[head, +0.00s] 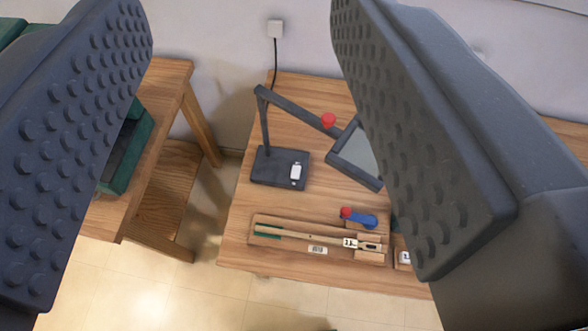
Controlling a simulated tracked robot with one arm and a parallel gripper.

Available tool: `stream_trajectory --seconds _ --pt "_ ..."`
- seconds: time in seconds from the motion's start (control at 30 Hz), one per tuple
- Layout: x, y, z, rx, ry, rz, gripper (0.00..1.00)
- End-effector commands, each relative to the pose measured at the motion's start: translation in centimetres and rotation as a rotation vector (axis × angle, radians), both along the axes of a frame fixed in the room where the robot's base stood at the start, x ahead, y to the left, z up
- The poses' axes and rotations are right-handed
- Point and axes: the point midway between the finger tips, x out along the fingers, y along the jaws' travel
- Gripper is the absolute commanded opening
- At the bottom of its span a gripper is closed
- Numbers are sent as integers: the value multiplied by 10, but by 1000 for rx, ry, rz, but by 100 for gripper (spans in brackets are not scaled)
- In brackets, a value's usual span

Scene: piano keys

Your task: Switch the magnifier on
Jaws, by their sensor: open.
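The magnifier (357,148) is a dark square-framed lens on a jointed arm, with a red knob (328,120) on the arm. Its dark base (266,167) stands on the wooden table and carries a white switch (296,172). I cannot tell the switch's position. The right side of the lens is hidden behind my right finger. My gripper (240,150) is open and empty, its two studded dark fingers wide apart at left and right in the near foreground. The magnifier base shows between the fingers, farther off and not touched.
A cord runs from a wall socket (275,29) down behind the table. A second wooden table (160,95) with a green object stands left, across a gap.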

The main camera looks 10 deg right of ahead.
Motion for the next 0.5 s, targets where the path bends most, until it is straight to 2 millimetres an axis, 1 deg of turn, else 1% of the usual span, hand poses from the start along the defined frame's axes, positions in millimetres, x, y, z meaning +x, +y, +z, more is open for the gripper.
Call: stream_trajectory --seconds 0.33,0.37,0.4,0.43,0.47,0.5 --pt "0 0 0 0 0 0 47" --pt "0 0 0 0 0 0 41" --pt "0 0 -1 0 1 0 30" --pt "1 0 -2 1 3 -1 22" --pt "2 0 -4 1 6 -1 13" --pt "5 0 -9 2 15 -4 2"
